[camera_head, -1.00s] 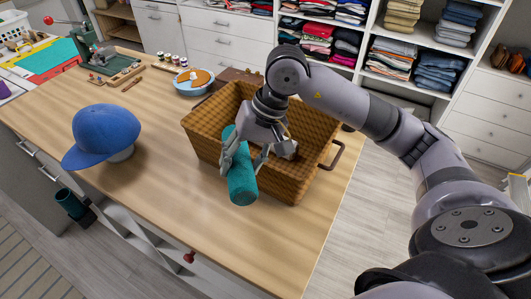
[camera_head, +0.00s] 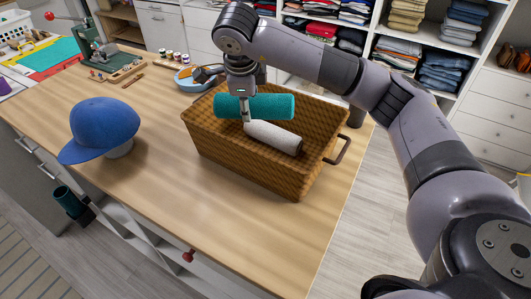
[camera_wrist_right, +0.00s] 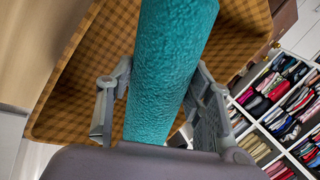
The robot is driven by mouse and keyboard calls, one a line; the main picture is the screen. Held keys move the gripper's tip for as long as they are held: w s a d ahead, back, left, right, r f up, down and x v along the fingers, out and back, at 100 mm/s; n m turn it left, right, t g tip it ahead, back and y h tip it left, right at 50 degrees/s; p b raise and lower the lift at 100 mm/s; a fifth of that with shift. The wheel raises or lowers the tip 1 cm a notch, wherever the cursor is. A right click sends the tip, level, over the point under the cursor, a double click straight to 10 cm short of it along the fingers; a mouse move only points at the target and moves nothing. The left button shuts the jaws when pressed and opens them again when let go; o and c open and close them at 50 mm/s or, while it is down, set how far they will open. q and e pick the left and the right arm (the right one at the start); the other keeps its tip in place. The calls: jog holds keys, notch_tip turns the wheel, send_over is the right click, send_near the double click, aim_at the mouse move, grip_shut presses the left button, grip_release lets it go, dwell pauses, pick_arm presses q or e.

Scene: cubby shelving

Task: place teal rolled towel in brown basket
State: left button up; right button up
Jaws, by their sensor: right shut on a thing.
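The teal rolled towel (camera_head: 268,106) is held level by my right gripper (camera_head: 246,112) over the brown basket (camera_head: 222,148). In the right wrist view, the towel (camera_wrist_right: 165,75) lies between the two fingers of the right gripper (camera_wrist_right: 158,100), which is shut on it. The basket wall (camera_wrist_right: 85,75) shows behind the towel. A white rolled towel (camera_head: 272,137) is inside the basket, below the teal one. Part of the basket's inside is hidden by the towel and gripper. My left gripper is not in view.
A blue cap (camera_head: 100,130) sits on a stand at the left of the wooden table (camera_head: 165,195). A blue bowl (camera_head: 190,80) stands just behind the basket. Shelves of folded clothes (camera_head: 440,70) are at the back. The table front is clear.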

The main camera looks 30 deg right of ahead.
aim_at(252, 103)
jog(key=m, duration=0.1)
jog(key=w+d+r+m+g+h, duration=0.1)
jog(key=m, duration=0.1)
jog(key=w+d+r+m, duration=0.1)
jog(key=m, duration=0.1)
jog(key=shift+r+b, duration=0.25)
jog(key=shift+b, duration=0.1)
jog(key=shift+d+r+m+g, duration=0.2)
jog(key=shift+m+g, duration=0.1)
jog(key=shift+m, duration=0.1)
notch_tip(252, 103, down, 5)
jog(key=shift+s+f+b, duration=0.1)
jog(key=shift+b, duration=0.2)
notch_tip(252, 103, down, 10)
jog(key=shift+f+p, duration=0.2)
jog(key=shift+p, duration=0.9)
notch_tip(252, 103, down, 4)
jog(key=shift+f+p, duration=0.1)
jog(key=shift+p, duration=0.35)
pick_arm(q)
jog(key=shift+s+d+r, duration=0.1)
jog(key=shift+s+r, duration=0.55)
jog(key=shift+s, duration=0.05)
pick_arm(e)
jog(key=shift+f, duration=0.15)
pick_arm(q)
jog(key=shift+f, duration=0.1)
pick_arm(e)
jog(key=o, duration=1)
